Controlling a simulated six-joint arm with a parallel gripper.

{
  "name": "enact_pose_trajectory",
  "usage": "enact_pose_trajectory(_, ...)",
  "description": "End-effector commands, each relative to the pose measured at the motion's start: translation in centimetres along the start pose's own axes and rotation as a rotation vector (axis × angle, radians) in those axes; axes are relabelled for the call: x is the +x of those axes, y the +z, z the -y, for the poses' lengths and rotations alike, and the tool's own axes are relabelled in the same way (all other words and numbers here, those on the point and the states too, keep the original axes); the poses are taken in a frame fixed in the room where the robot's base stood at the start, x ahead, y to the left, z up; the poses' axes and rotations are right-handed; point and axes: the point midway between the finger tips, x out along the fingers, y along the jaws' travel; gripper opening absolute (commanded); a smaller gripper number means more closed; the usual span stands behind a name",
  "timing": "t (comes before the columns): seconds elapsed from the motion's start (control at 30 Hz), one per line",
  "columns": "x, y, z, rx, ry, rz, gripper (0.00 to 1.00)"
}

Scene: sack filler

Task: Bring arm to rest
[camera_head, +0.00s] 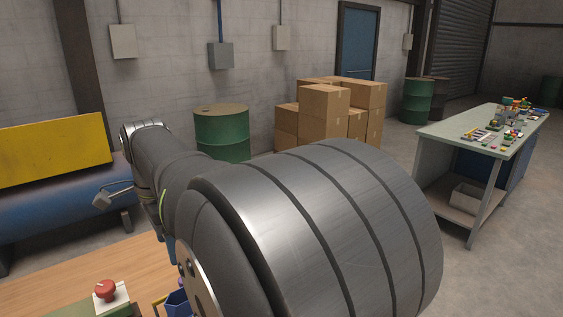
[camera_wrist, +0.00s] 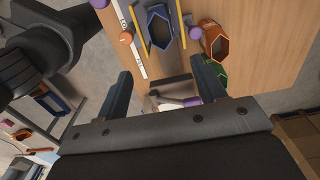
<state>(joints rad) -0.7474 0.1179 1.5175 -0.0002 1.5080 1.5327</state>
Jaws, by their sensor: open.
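My gripper (camera_wrist: 160,92) shows in the wrist view with its two dark fingers spread wide apart and nothing between them. It is above a wooden work surface (camera_wrist: 262,60), at a height I cannot tell. In the head view my grey arm fills the middle and hides much of the wooden surface (camera_head: 90,272); the gripper itself does not show there.
A red push button (camera_head: 106,290) sits at the lower left. The wrist view shows a blue hexagonal holder (camera_wrist: 158,28), an orange-brown one (camera_wrist: 214,42) and a purple knob (camera_wrist: 195,32). A cluttered workbench (camera_head: 450,133), stacked boxes (camera_head: 323,105) and a green drum (camera_head: 222,135) stand beyond my arm.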

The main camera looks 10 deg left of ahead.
Motion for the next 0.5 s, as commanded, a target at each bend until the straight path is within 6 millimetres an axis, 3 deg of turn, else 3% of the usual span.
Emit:
enact_pose_trajectory(0.27,1.4,0.0,0.0,0.000,0.003,0.000,0.64)
enact_pose_trajectory(0.5,5.8,0.0,-0.1,0.000,0.005,0.000,0.64)
